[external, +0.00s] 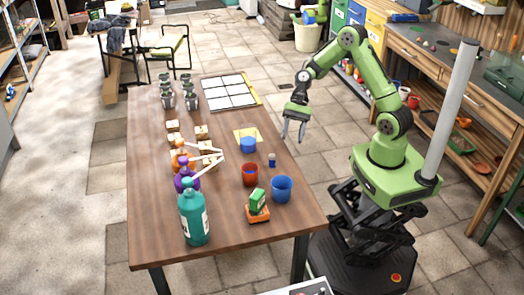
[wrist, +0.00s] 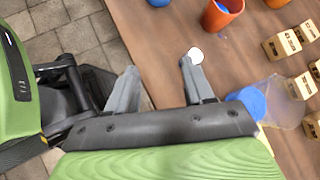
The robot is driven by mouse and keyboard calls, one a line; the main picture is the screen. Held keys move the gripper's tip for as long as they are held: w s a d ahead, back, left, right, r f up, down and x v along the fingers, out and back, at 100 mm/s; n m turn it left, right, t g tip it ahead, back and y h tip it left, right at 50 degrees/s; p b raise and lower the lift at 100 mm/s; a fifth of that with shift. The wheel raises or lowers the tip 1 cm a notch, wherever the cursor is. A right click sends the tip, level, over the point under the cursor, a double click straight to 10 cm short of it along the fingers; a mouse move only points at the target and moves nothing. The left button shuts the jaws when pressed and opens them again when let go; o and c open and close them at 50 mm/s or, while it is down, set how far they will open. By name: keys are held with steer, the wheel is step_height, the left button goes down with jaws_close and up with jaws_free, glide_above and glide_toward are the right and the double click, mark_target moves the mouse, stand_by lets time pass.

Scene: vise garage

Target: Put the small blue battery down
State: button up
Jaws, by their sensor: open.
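The small blue battery (external: 272,160) stands upright on the wooden table near its right edge, its pale top up. In the wrist view a round white top with a thin blue edge (wrist: 196,55), which looks like the battery, shows just beyond the right fingertip. My gripper (external: 294,138) is open and empty, pointing down, up and to the right of the battery and apart from it in the external view. In the wrist view its fingers (wrist: 160,72) are spread with bare table and floor between them.
A red cup (external: 250,175) and a blue cup (external: 281,189) stand near the battery. Wooden blocks (external: 208,148) and bottles stand farther left. The table's right edge (external: 296,170) is close.

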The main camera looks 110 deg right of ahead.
steer(key=s+a+r+n+g+h, duration=0.2)
steer(key=s+a+r+n+h, duration=0.5)
steer(key=a+r+n, duration=0.45)
steer(key=s+a+r+n+t+h, duration=0.1)
steer(key=s+a+r+n+t, duration=0.1)
steer(key=s+n, duration=0.7)
steer(key=shift+s+r+t, duration=0.25)
steer(key=shift+r+t, duration=0.05)
steer(key=shift+r, duration=0.3)
step_height(320, 180, up, 7)
steer(key=p, duration=0.7)
steer(key=shift+a+r, duration=0.1)
